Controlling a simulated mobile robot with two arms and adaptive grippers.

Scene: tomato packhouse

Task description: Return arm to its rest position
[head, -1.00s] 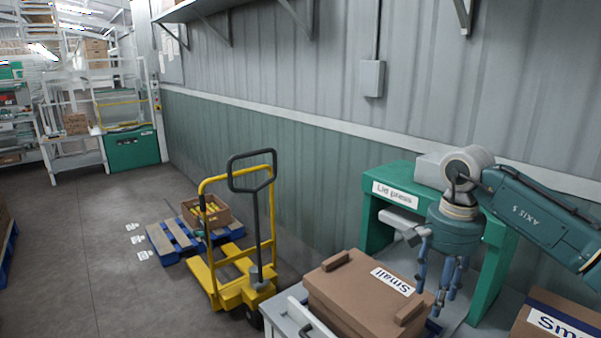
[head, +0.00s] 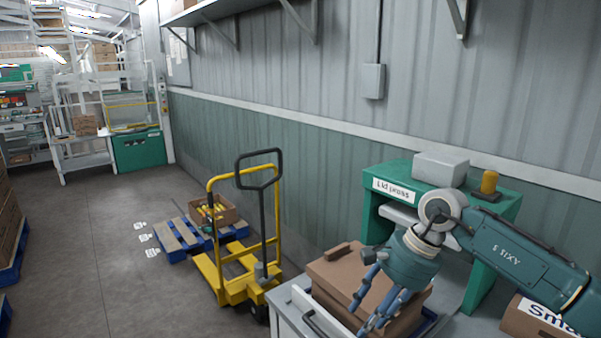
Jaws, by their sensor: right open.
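My right arm comes in from the right, with its teal forearm crossing in front of the lid press. My right gripper (head: 378,303) is open and empty, its fingers spread and pointing down to the left. It hangs in front of a closed brown cardboard box (head: 335,274) and hides much of it, including its label. I cannot tell whether the fingertips touch the box. The green lid press (head: 398,174) stands behind the gripper by the wall. My left gripper is not in view.
The box stands on a grey table (head: 286,309). Another box (head: 528,318) labelled "Small" is at the lower right. A yellow pallet truck (head: 236,285) stands left of the table. A blue pallet (head: 182,238) with a crate (head: 216,213) is behind it. The floor at left is mostly clear.

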